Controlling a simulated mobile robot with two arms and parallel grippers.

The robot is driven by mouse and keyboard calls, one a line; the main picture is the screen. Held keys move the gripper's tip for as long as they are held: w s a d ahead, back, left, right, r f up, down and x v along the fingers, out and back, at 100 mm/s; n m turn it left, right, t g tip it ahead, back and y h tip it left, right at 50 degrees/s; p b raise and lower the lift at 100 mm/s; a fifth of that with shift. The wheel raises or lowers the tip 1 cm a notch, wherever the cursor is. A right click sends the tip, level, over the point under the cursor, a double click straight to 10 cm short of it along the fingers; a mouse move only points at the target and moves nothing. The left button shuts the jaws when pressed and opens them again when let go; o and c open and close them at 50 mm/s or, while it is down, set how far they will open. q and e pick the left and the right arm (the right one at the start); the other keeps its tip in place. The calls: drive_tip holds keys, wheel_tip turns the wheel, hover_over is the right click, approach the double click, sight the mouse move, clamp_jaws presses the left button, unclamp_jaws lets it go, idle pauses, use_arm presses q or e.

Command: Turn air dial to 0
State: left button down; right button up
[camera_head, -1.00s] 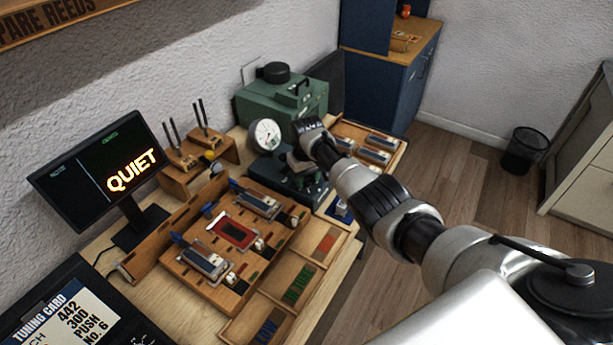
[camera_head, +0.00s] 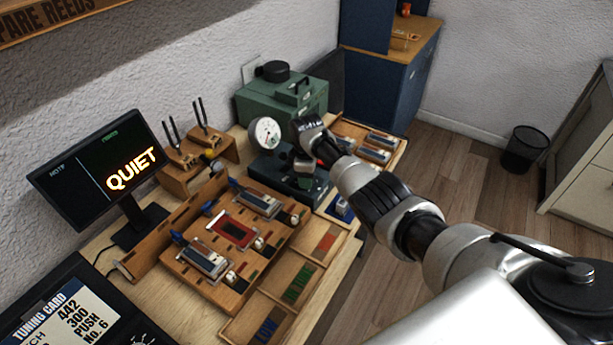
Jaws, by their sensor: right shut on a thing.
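A dark unit (camera_head: 283,172) stands on the bench with a round white-faced gauge (camera_head: 265,133) above its back left. The air dial itself is hidden or too small to tell apart at my right gripper. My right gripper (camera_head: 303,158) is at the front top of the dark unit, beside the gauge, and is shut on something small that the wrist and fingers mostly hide. The gauge needle is too small to read exactly. My left gripper is not in view.
A green machine (camera_head: 281,100) stands behind the dark unit. A wooden reed board (camera_head: 232,238), a monitor reading QUIET (camera_head: 100,172) and a tuning card (camera_head: 62,318) fill the bench's left and front. A tray of reed plates (camera_head: 372,143) lies right of the gripper.

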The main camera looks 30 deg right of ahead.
drive_tip(key=shift+n, duration=2.1)
drive_tip(key=o, duration=0.9)
drive_tip(key=shift+r, duration=0.15)
wheel_tip(320, 180, up, 11)
drive_tip(key=shift+f+b, duration=0.2)
drive_tip(key=shift+b, duration=0.4)
drive_tip(key=shift+f, duration=0.1)
